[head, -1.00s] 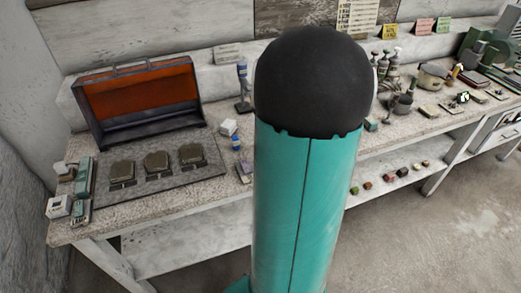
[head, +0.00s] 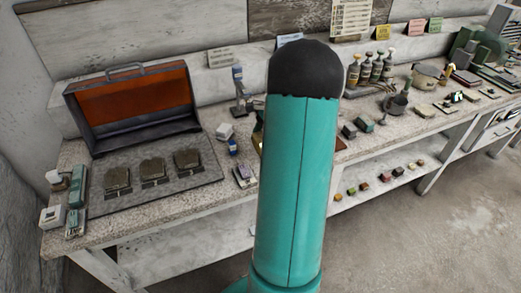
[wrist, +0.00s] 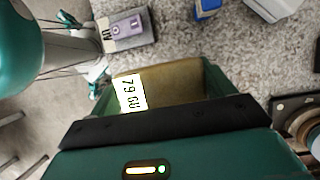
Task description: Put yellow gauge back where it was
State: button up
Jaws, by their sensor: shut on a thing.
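In the wrist view my gripper (wrist: 158,98) is shut on an ochre-yellow block-like thing (wrist: 180,83), which I take for the yellow gauge. It has a white label with dark characters on its left part. Green fingers flank it at left and right, and its lower side is hidden behind the dark bar of my gripper. The speckled bench top (wrist: 185,45) shows beyond it; I cannot tell whether it touches the bench. In the head view my teal arm hides most of the gripper and the held thing.
A small grey device with a purple panel (wrist: 125,30), a blue item (wrist: 207,8) and a white block (wrist: 275,8) lie close by. On the bench in the head view are an open orange-lined case (head: 135,103), several dark blocks on a grey mat (head: 208,170), and bottles (head: 365,70) at right.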

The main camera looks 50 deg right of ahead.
jog(key=shift+w+d+f, duration=0.35)
jog(key=shift+f, duration=0.25)
jog(key=shift+w+d+f, duration=0.1)
jog(key=shift+f, duration=0.8)
jog(key=shift+w+d+f, duration=0.1)
jog(key=shift+f, duration=0.75)
jog(key=shift+f, duration=0.1)
jog(key=shift+f, duration=0.1)
jog(key=o, duration=0.8)
